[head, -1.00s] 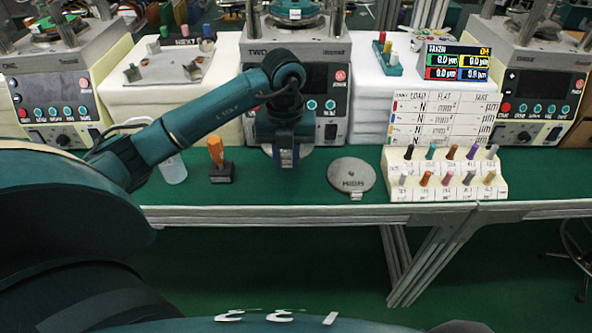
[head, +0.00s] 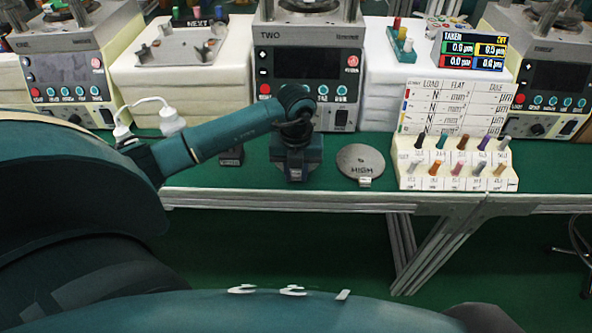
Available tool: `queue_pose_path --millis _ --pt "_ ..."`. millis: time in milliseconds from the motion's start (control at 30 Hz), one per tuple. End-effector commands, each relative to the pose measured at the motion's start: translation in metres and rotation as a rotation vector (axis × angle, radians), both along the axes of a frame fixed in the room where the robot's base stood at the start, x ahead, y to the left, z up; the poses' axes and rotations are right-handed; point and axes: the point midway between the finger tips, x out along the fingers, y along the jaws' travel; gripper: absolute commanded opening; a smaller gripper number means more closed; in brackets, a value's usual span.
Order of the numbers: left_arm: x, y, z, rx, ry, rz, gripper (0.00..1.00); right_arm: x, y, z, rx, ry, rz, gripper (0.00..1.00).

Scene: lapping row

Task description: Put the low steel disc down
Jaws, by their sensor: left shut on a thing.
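My left gripper (head: 296,172) points down over the green bench top, near its front edge and below the machine marked TWO (head: 308,65). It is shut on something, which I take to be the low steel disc. The gripper and wrist hide that disc, so I cannot tell whether it touches the bench. A round grey steel disc marked HIGH (head: 360,157) lies flat on the bench just right of the gripper, apart from it. My right gripper is not in view.
A white stand with coloured pegs (head: 456,172) is right of the HIGH disc. Bare green bench (head: 250,178) shows beside the gripper.

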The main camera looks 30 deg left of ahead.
Motion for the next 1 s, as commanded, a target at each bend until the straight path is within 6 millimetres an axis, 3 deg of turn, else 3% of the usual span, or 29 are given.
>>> queue_pose_path --millis 67,100,333,700,1000 --pt "0.0 0.0 -0.003 0.001 -0.001 0.0 0.0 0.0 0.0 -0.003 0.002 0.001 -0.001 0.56" --pt "0.0 0.0 -0.003 0.0 0.0 0.0 0.25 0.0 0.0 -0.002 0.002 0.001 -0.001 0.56" --pt "0.0 0.0 -0.002 0.0 0.0 0.0 0.44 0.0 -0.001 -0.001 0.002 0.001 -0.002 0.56" --pt "0.001 0.0 0.006 -0.001 -0.003 0.0 0.45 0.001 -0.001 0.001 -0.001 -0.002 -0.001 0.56" --pt "0.001 0.001 0.066 0.001 -0.006 0.001 0.45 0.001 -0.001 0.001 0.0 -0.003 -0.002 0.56"
